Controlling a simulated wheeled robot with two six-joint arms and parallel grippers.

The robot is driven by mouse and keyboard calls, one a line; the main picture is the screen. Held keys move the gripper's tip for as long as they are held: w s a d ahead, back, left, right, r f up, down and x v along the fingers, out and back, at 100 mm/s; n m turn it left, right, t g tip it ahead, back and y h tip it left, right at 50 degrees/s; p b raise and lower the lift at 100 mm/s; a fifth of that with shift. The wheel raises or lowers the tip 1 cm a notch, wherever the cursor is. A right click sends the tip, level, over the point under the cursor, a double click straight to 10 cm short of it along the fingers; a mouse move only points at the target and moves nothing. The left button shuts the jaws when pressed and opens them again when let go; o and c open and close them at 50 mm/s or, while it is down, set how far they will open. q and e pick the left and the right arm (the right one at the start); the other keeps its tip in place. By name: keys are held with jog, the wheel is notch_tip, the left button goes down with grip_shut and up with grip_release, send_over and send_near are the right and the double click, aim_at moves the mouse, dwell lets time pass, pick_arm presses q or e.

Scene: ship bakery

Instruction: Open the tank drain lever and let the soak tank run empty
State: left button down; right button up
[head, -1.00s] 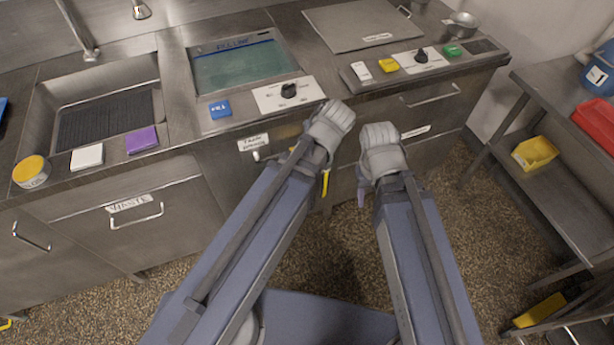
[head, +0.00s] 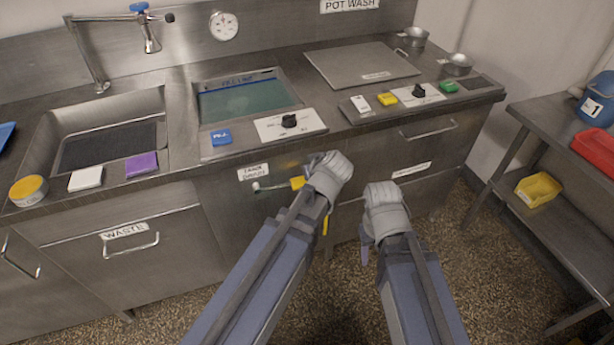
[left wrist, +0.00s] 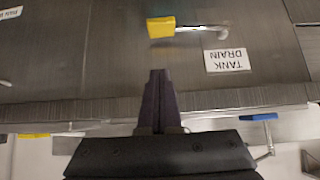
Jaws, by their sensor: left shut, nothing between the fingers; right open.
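The tank drain lever (head: 277,185) is a metal rod with a yellow grip, lying about level on the cabinet front under the "TANK DRAIN" label (head: 253,173). It also shows in the left wrist view (left wrist: 161,27), upside down. The soak tank (head: 195,99) holds teal water, with a "FILL LINE" mark at its back. My left gripper is beside the yellow grip in the head view, its fingertips hidden there. In the left wrist view its dark fingers (left wrist: 158,100) are shut, empty and apart from the lever. My right gripper (head: 366,246) is open, lower and to the right.
A black knob (head: 289,121) on a white plate and a blue block (head: 221,137) sit on the counter before the tank. A sink (head: 50,140) lies left, above the waste drawer (head: 130,243). A steel shelf rack (head: 560,215) stands right. The speckled floor in front looks clear.

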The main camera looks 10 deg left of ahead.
pick_arm(q)
jog(key=b, duration=0.7)
send_over(302, 182)
jog(key=s, duration=0.1)
jog(key=f, duration=0.8)
jog(key=shift+s+d, duration=0.1)
jog(key=shift+d, duration=0.15)
jog(key=shift+f+b, duration=1.05)
jog(key=shift+b, duration=0.05)
jog(key=shift+f, duration=0.15)
jog(key=shift+d+f+y+b, duration=0.15)
jog(key=shift+f+y+b, duration=0.15)
jog(key=shift+f+b, duration=0.4)
jog(key=s+a+f+m+g+y+b, duration=0.1)
jog(key=f+m+y+b, duration=0.1)
jog(key=f+b, duration=0.4)
jog(key=s+a+f+m+g+y+b, duration=0.1)
jog(key=f+y+b, duration=0.3)
jog(key=b, duration=0.8)
jog(key=shift+a+f+m+g, duration=0.55)
jog(key=shift+f+m+g, duration=0.2)
jog(key=shift+f, duration=0.35)
jog(key=shift+s+a, duration=0.1)
jog(key=shift+s, duration=0.1)
